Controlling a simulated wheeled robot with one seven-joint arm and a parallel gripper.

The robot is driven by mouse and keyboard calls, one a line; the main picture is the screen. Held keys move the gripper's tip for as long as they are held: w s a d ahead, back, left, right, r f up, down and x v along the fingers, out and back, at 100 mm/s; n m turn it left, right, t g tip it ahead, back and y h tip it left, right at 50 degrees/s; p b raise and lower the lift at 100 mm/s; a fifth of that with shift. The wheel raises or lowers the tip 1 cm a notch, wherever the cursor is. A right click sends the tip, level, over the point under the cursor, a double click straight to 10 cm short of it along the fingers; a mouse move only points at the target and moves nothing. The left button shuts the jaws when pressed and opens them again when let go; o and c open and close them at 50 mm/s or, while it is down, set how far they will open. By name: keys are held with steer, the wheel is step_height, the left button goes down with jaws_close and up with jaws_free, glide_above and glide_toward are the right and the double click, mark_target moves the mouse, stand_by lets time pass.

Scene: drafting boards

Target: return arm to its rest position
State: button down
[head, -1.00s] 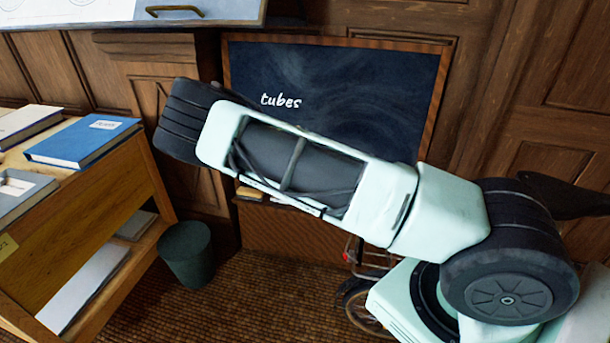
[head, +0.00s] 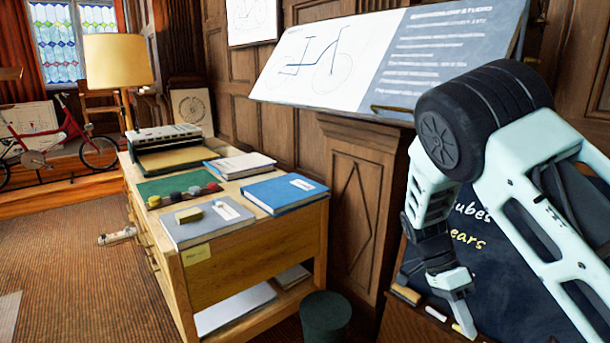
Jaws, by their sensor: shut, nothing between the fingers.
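My arm (head: 560,200) fills the right of the head view, folded at a black joint, with the forearm hanging down. My gripper (head: 465,322) points downward in front of the lower part of the chalkboard (head: 510,290). Its fingers are shut and I see nothing held between them. The arm hides much of the chalkboard and part of its writing.
A drawing board (head: 335,65) juts out above. Carpet (head: 75,240) at left is mostly clear.

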steer(key=s+a+r+n+t+y+p, duration=0.1)
steer(key=s+a+r+n+t, duration=0.3)
steer(key=n, duration=0.9)
steer(key=s+a+r+n+t+y+p, duration=0.1)
steer(key=s+a+r+n+t+y, duration=0.2)
steer(key=s+a+r+n, duration=0.7)
steer(key=s+a+n, duration=0.2)
steer(key=s+a, duration=0.2)
steer(key=s, duration=0.3)
steer(key=shift+r+n+t, duration=0.35)
steer(key=shift+n+t, duration=0.05)
